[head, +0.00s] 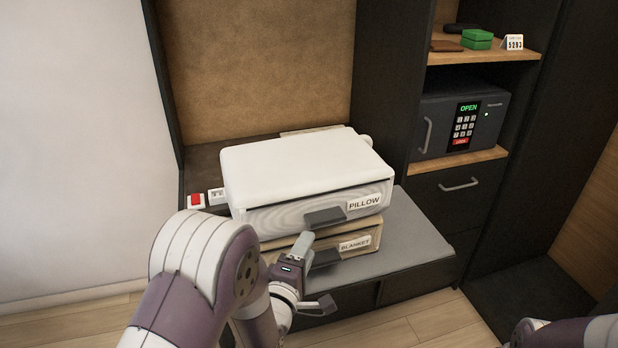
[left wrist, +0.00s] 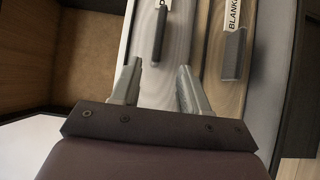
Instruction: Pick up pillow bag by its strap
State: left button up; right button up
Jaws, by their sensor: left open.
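The pillow bag (head: 300,165) is a white-topped, box-shaped bag with a grey front and a PILLOW label. Its dark strap (head: 325,215) is on the front face and also shows at the top of the left wrist view (left wrist: 160,32). The pillow bag lies on the blanket bag (head: 290,248), which has its own dark strap (head: 326,258). My left gripper (head: 315,273) is open and empty, in front of the bags at about blanket bag height. In the left wrist view its fingers (left wrist: 160,78) point toward the bag fronts, apart from the pillow strap. My right gripper is out of view.
The bags stand on a low grey-topped bench (head: 425,235); its right part is clear. A red-and-white item (head: 196,201) and a socket (head: 216,196) are at the left. A safe (head: 460,120) reading OPEN sits in the right shelving, below green boxes (head: 477,39).

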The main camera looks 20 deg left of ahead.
aim_at(317, 226)
pick_arm(q)
jog(key=w, duration=0.2)
jog(key=w+p, duration=0.1)
jog(key=w, duration=0.2)
jog(key=w+p, duration=0.1)
jog(key=w, duration=0.2)
jog(key=shift+d+r, duration=0.3)
jog(key=shift+w+f, duration=0.15)
jog(key=shift+w, duration=0.05)
jog(key=shift+s, duration=0.1)
grip_shut()
dwell(0.6)
